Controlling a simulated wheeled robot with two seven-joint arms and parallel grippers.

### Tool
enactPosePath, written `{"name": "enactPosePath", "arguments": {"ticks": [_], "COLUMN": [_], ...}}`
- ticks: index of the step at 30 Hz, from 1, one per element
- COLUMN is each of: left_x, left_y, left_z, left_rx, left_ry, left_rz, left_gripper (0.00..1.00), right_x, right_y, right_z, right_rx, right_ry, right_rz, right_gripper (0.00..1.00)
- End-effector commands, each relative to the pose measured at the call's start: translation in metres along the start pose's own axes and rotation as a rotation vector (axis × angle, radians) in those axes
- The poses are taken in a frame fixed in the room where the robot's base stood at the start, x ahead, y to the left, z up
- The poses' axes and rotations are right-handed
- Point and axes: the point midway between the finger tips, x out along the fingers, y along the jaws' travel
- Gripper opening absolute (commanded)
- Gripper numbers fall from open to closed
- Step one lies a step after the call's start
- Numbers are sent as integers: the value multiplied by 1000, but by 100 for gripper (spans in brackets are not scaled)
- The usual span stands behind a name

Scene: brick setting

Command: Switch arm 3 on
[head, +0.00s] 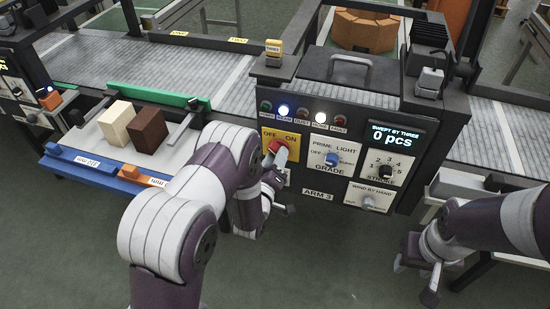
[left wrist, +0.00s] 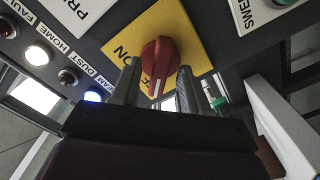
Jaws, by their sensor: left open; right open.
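The ARM 3 control panel (head: 318,188) stands in the middle of the head view. Its red rotary switch (head: 278,147) sits on a yellow OFF/ON plate (head: 268,136). In the left wrist view the red switch (left wrist: 160,66) shows a white pointer line, and the yellow plate (left wrist: 184,32) is behind it. My left gripper (left wrist: 158,88) is open, with one finger on each side of the switch's lower part; contact cannot be told. In the head view my left gripper (head: 275,168) partly hides the switch. My right gripper (head: 415,268) is open and empty at lower right, away from the panel.
The panel's blue lamp (head: 283,110) and white lamp (head: 320,117) are lit. The display (head: 394,138) reads 0 pcs. Other knobs, GRADE (head: 331,159) and STROKE (head: 385,171), are close by. Two blocks (head: 133,126) lie on a left-hand tray.

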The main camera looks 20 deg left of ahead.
Motion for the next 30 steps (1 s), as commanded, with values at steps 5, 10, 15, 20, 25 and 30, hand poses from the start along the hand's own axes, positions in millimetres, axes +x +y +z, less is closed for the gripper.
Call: {"name": "enactPosePath", "arguments": {"ticks": [5,10,15,20,25,30], "left_x": [0,0,0,0,0,0], "left_y": [0,0,0,0,-1,-1], "left_z": [0,0,0,0,1,1], "left_rx": [0,0,11,59,167,318], "left_ry": [0,0,1,1,1,1], "left_rz": [0,0,0,0,0,0], "left_gripper": [22,0,0,0,0,0], "right_x": [0,0,1,3,8,13], "right_y": [0,0,0,0,0,0], "right_z": [0,0,0,0,1,2], "right_rx": [0,0,0,0,0,0], "right_ry": [0,0,0,0,0,0], "right_rz": [0,0,0,0,0,0], "right_gripper": [45,45,45,45,45,45]}}
